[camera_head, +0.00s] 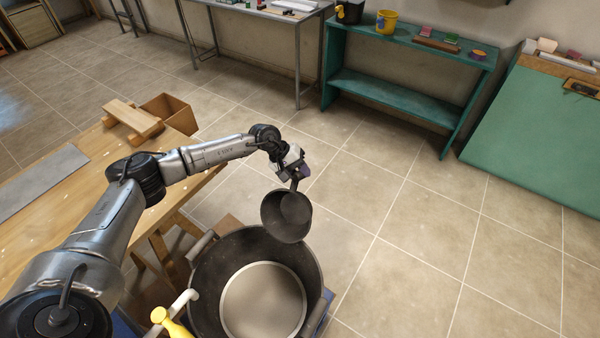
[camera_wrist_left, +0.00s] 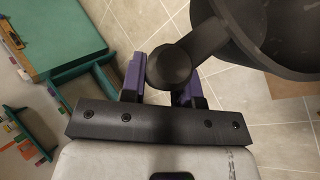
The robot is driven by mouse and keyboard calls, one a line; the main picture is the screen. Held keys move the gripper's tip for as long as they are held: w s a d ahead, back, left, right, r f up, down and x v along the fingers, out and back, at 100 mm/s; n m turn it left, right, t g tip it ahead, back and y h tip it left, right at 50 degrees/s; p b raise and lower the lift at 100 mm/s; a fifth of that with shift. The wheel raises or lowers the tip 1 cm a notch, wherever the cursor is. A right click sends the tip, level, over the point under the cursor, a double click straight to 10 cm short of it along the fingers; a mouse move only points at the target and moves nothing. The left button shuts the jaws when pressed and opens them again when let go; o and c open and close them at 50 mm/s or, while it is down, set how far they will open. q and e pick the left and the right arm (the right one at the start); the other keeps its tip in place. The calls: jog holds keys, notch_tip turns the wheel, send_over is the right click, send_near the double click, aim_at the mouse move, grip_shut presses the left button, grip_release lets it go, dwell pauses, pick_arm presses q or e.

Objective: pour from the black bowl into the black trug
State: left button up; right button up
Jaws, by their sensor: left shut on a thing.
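The black bowl (camera_head: 284,226) hangs tilted from my left gripper (camera_head: 296,176), above the far right rim of the trug. My left gripper is shut on the bowl's handle; in the left wrist view the handle's round end lies between the purple fingers (camera_wrist_left: 166,78), and part of the bowl (camera_wrist_left: 262,22) shows at the top right. The black trug (camera_head: 212,280) is a wide round tub with a grip on its rim. A flat pale grey surface shows inside it. I cannot tell what the bowl holds, and no stream shows. My right gripper is out of view.
A yellow-handled tool (camera_head: 170,322) lies by the trug's near left side. A wooden table (camera_head: 120,190) with boards stands at the left. A green shelf (camera_head: 400,95) and a leaning green board (camera_head: 540,140) are at the back right. The tiled floor (camera_head: 400,220) to the right is clear.

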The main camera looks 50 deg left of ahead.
pick_arm(q)
jog(key=shift+r, duration=0.1)
grip_shut()
jog(key=shift+r, duration=0.4)
jog(key=shift+r+p, duration=1.25)
jog(key=shift+r, duration=1.8)
